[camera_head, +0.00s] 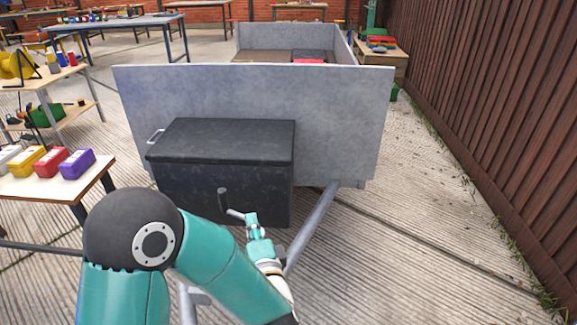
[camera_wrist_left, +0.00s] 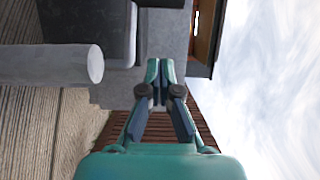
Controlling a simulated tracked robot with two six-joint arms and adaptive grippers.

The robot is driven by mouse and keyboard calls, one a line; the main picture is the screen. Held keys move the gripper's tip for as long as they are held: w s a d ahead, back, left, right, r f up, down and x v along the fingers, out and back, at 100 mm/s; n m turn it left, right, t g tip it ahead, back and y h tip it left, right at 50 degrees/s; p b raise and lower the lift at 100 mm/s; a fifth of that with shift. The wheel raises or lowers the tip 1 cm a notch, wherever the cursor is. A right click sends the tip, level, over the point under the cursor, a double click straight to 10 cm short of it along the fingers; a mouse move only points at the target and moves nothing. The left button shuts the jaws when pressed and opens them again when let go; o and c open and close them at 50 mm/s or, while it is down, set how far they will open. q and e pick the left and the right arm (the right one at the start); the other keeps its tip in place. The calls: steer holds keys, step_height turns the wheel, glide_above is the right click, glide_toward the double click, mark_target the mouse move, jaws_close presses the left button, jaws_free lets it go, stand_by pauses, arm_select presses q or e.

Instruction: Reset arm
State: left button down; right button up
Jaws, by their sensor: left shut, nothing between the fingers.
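My left arm reaches in from the lower left. Its teal left gripper (camera_head: 252,220) is in front of a black lidded box (camera_head: 225,175) in the head view. In the left wrist view the gripper (camera_wrist_left: 160,72) has its fingers together at the tips with nothing between them. A small grey handle (camera_head: 223,197) shows just left of the gripper in the head view; I cannot tell whether they touch. My right gripper is in neither view.
The box stands against the grey front panel (camera_head: 340,115) of a trailer. A grey drawbar (camera_head: 313,225) slopes down beside the gripper. A grey cylinder (camera_wrist_left: 50,65) lies left of the fingers in the wrist view. A small table (camera_head: 30,187) holds coloured boxes. Paving at right is clear.

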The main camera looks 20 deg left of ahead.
arm_select(q)
steer(key=s+a+f+g+h, duration=0.1)
steer(key=a+f+g, duration=0.1)
steer(key=f, duration=0.7)
steer(key=s+a+f+g+h, duration=0.1)
steer(key=a+f+g+h, duration=0.15)
steer(key=f, duration=0.55)
steer(key=s+d+f+n+g+h, duration=0.2)
steer(key=s+d+f+n+h, duration=0.15)
steer(key=f, duration=0.65)
steer(key=s+d+f+n+g+h, duration=0.4)
steer(key=s+d, duration=0.2)
steer(key=s, duration=0.2)
steer(key=s+d+f+n+g+h, duration=0.3)
steer(key=s+d+n+g, duration=0.15)
steer(key=s+d, duration=0.3)
step_height(320, 180, up, 15)
steer(key=n+p, duration=0.1)
steer(key=p, duration=1.4)
steer(key=shift+s+a+t, duration=0.3)
steer(key=shift+a, duration=0.15)
steer(key=shift+f, duration=0.15)
